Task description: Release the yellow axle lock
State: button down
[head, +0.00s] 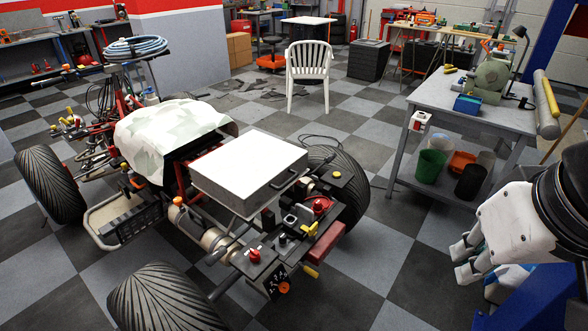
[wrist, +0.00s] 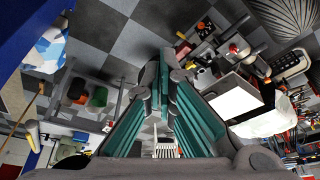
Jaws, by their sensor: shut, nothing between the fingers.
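The stripped quad (head: 212,200) stands left of centre in the head view. Several yellow parts show at its rear: an upright yellow lever (head: 310,228), a yellow knob (head: 337,174) by the rear wheel and a yellow handle (head: 310,271) low at the back. I cannot tell which one is the axle lock. My gripper (head: 462,262) hangs at the right of the quad, apart from it. In the wrist view my gripper (wrist: 166,62) is shut and empty, with teal pads. The quad's rear end (wrist: 203,52) shows there to the right of the fingers.
A silver case (head: 250,172) lies on the quad, beside a camouflage cover (head: 165,135). A workbench (head: 470,105) with bins below stands at the right. A white chair (head: 308,75) stands behind. Checkered floor (head: 385,270) is clear between my gripper and the quad.

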jog(key=shift+a, duration=0.3)
